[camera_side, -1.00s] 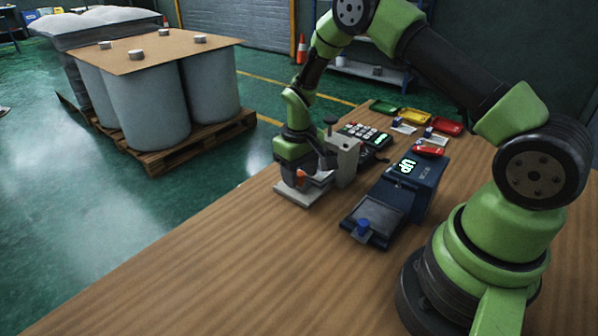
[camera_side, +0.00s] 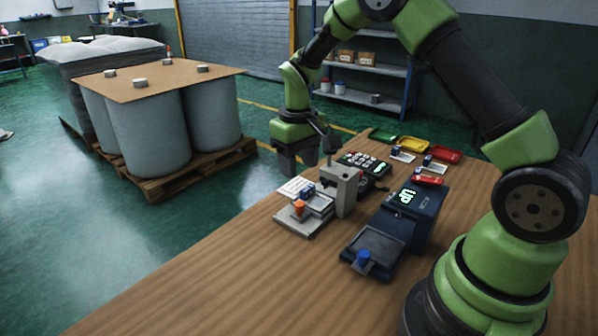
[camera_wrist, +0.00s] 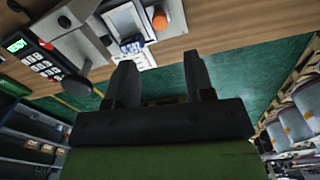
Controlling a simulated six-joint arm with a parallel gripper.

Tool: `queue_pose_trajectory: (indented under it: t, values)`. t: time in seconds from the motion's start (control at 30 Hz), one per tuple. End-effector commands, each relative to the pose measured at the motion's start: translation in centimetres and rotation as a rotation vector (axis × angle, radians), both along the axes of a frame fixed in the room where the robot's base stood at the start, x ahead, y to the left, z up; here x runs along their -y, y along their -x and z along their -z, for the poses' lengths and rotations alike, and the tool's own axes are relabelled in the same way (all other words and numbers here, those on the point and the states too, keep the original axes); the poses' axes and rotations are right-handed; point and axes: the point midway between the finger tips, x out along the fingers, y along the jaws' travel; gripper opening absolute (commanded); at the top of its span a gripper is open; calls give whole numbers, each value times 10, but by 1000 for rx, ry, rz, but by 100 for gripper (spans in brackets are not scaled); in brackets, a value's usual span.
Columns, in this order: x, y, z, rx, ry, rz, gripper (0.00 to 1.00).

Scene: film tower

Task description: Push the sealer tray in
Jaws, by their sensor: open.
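A navy machine (camera_side: 418,207) with a lit green display stands on the wooden bench. A dark flat tray (camera_side: 378,247) with a blue knob (camera_side: 364,258) sticks out of its front; I take this for the sealer tray, though no readable label confirms it. A grey press (camera_side: 343,190) stands to its left, with a light plate and an orange knob (camera_side: 298,208). The knob also shows in the wrist view (camera_wrist: 159,20).
A dark keypad (camera_side: 365,168) stands behind the press. A printed white card (camera_side: 293,187) lies by the press. Green, yellow and red trays (camera_side: 411,145) line the back. The bench front (camera_side: 230,280) is clear. Drums on a pallet (camera_side: 150,130) stand beyond.

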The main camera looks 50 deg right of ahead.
Motion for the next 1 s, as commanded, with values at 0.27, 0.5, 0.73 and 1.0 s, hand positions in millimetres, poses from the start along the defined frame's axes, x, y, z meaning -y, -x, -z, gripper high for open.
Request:
queue_pose_trajectory:
  t: [0.27,0.5,0.73,1.0]
  values:
    - [-1,-1,1,-9,4,-28,48]
    - [-14,-19,7,-190,73,-507,48]
    - [-26,-28,6,-365,108,-873,48]
    - [-21,-22,26,-402,105,-929,48]
